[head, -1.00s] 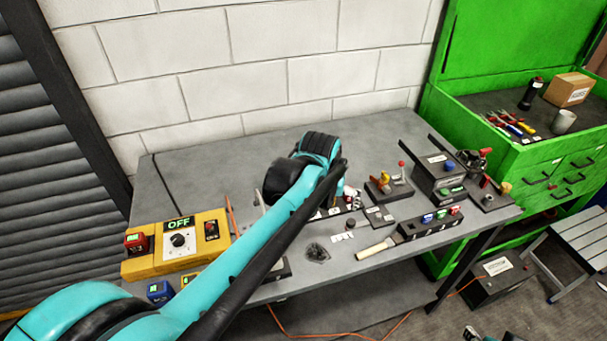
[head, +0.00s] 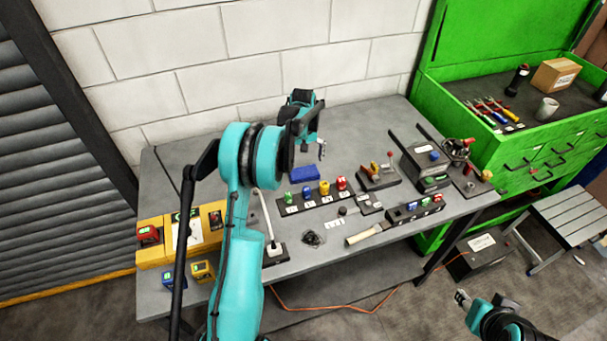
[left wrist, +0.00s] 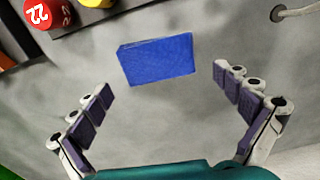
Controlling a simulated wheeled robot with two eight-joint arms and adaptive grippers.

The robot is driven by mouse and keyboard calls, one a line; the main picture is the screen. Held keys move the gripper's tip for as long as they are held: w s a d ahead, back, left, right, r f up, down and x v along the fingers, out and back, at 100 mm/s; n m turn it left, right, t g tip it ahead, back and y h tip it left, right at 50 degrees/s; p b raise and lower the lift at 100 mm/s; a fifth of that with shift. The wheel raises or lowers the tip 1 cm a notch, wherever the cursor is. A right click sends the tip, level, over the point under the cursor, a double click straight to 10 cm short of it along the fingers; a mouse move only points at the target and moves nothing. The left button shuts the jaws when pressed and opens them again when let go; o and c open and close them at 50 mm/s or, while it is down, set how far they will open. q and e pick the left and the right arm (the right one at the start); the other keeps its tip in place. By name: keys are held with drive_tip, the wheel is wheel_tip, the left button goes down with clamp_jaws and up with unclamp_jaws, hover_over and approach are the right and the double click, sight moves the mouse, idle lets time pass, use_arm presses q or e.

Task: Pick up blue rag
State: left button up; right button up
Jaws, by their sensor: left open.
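The blue rag (head: 304,173) lies flat on the grey table, behind a row of coloured numbered pieces. It also shows in the left wrist view (left wrist: 157,60) as a blue block-like shape. My left gripper (head: 315,150) is above the table, just behind and above the rag in the head view. In the left wrist view its two fingers (left wrist: 163,85) are spread wide, with the rag lying between and beyond their tips, untouched. My right gripper (head: 462,299) is low at the right, off the table's front; its jaws are too small to judge.
The numbered rack (head: 315,202) stands just in front of the rag. A yellow control box (head: 150,255) is at the left, with black fixtures (head: 425,165) at the right. A green tool cabinet (head: 450,115) adjoins the table. Table around the rag's back and left is clear.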

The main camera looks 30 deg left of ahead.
sight(303, 172)
use_arm(q)
wheel_tip(303, 172, down, 5)
drive_tip(key=shift+d+r+b, duration=0.1)
drive_tip(key=shift+b, duration=0.45)
drive_tip(key=shift+c, duration=0.3)
drive_tip(key=c, duration=0.6)
drive_tip(key=shift+r, duration=0.15)
drive_tip(key=shift+c, duration=0.2)
wheel_tip(303, 172, up, 4)
drive_tip(key=shift+r+p, duration=0.2)
drive_tip(key=shift+p, duration=0.4)
drive_tip(key=s+d+r, duration=0.2)
drive_tip(key=s, duration=0.1)
drive_tip(key=s+d+r+p, duration=0.1)
drive_tip(key=s+d+r, duration=0.1)
drive_tip(key=s, duration=0.1)
drive_tip(key=s+d+r, duration=0.2)
drive_tip(key=s+d, duration=0.1)
drive_tip(key=shift+s+d+r, duration=0.1)
drive_tip(key=shift+s+r, duration=0.05)
drive_tip(key=shift+r, duration=0.05)
